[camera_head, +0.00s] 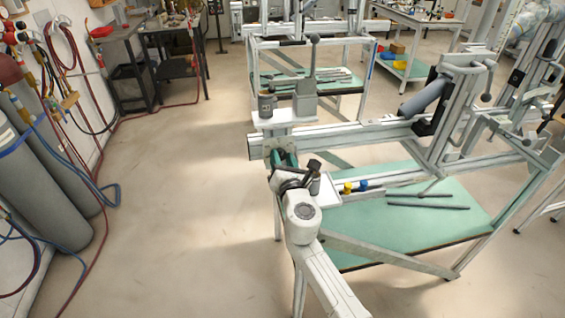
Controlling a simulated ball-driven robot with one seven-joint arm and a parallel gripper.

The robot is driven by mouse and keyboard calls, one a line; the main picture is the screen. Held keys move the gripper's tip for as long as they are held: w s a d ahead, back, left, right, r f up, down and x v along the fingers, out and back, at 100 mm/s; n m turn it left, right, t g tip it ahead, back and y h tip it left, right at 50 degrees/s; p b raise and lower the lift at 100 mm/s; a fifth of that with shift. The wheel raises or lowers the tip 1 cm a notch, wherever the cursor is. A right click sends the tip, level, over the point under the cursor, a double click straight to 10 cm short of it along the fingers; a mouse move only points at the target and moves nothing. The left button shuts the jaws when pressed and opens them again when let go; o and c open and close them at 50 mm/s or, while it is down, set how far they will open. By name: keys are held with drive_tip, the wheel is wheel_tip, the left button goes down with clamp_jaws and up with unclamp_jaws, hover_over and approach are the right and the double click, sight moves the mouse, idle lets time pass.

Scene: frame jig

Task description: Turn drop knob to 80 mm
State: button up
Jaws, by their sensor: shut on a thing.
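My arm reaches up from the bottom of the head view to the left end of the frame jig's long rail (370,133). My gripper (303,171) is dark and small here, beside a black-topped grey post (314,185) at that end. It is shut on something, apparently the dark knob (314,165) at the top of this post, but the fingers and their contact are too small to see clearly. No drop scale or reading is legible. A teal part (285,158) shows just behind my gripper, at the rail's end.
A small white tray (325,192) lies beside my wrist, with yellow (348,188) and blue (363,184) pieces to its right. A green shelf (400,225) holds dark rods below the rail. Gas cylinders and hoses stand at left. The floor (190,200) between is clear.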

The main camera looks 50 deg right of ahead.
drive_tip(key=shift+m, duration=0.6)
drive_tip(key=shift+b, duration=0.3)
drive_tip(key=o, duration=1)
drive_tip(key=v, duration=1)
drive_tip(key=shift+s+a+b, duration=0.25)
drive_tip(key=shift+s+b, duration=0.05)
drive_tip(key=shift+s, duration=0.05)
